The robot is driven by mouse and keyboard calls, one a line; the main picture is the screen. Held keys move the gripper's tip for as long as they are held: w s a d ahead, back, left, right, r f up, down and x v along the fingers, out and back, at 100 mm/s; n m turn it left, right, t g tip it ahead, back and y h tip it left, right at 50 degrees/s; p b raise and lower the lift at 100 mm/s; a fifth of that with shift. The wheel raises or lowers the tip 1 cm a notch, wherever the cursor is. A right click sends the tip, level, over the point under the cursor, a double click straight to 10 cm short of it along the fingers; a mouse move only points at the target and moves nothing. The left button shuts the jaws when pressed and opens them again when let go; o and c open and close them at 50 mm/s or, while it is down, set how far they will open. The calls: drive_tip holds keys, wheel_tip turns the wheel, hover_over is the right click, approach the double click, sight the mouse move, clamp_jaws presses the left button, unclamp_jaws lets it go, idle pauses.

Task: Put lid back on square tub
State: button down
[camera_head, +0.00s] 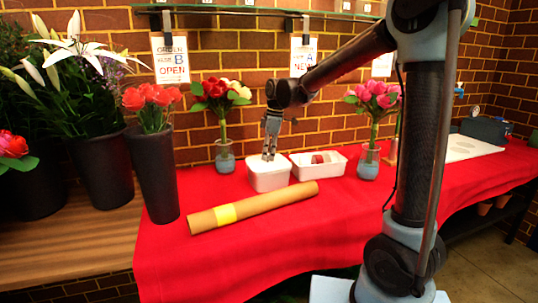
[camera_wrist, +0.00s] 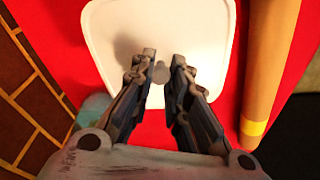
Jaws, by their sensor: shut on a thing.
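The white square tub (camera_head: 268,180) stands on the red cloth near the wall, with the white lid (camera_head: 257,164) at its top. In the head view the lid looks level with the rim, but I cannot tell if it is fully seated. My gripper (camera_head: 269,157) points down onto the lid from above. In the wrist view my gripper (camera_wrist: 161,76) has its two fingertips on either side of the small knob at the middle of the lid (camera_wrist: 190,30), shut on it. The lid hides the tub's inside.
An open white tray (camera_head: 333,172) with small items stands close on the right. A brown paper roll (camera_head: 275,203) with a yellow band lies in front. Vases of red (camera_head: 224,155) and pink flowers (camera_head: 369,160) stand either side. The cloth's front is clear.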

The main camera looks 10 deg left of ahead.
drive_tip(key=c, duration=1)
unclamp_jaws()
drive_tip(key=shift+r, duration=3.5)
